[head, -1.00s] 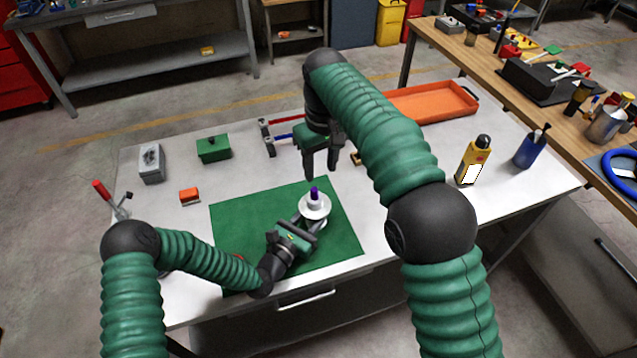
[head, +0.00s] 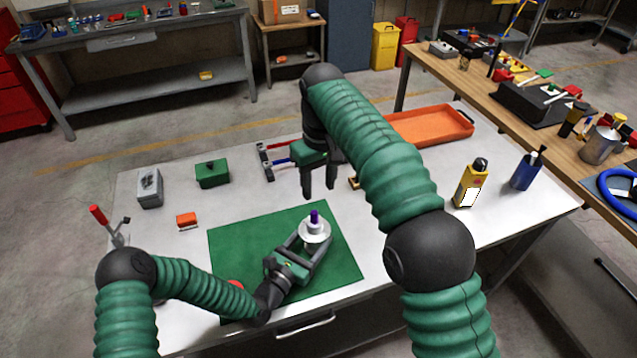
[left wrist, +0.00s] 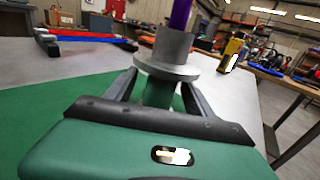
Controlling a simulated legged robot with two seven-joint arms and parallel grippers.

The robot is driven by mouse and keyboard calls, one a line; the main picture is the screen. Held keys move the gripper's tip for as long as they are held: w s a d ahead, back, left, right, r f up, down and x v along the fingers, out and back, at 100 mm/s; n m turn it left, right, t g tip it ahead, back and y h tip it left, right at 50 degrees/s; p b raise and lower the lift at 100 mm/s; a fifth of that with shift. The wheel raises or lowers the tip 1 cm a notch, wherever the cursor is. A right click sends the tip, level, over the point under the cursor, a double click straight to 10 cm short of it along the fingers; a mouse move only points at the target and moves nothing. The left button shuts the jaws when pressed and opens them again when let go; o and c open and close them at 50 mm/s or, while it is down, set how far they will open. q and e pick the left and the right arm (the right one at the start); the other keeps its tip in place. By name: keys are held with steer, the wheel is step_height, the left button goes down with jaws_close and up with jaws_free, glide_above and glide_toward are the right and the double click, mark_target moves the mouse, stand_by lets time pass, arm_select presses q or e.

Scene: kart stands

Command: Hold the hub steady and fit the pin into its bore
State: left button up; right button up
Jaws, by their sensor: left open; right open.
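The hub (head: 315,232), a pale flanged disc with a raised collar, sits on the green mat (head: 240,245). The purple pin (head: 314,216) stands upright in the top of the hub. In the left wrist view, the hub (left wrist: 168,62) and the purple pin (left wrist: 179,16) are straight ahead; how deep the pin sits is hidden. My left gripper (head: 302,243) is open, low over the mat, its fingers pointing at the hub from the near left. Whether they touch it is unclear. My right gripper (head: 320,192) is open and empty, fingers down, above and behind the hub.
An orange tray (head: 430,126) lies at the back right. A yellow bottle (head: 470,183) and a blue container (head: 525,170) stand on the right. A green box (head: 212,174), grey block (head: 150,188) and orange item (head: 187,220) stand on the left.

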arm_select(q)
steer(key=v, duration=1.2)
steer(key=shift+a, duration=0.1)
steer(key=shift+f, duration=0.1)
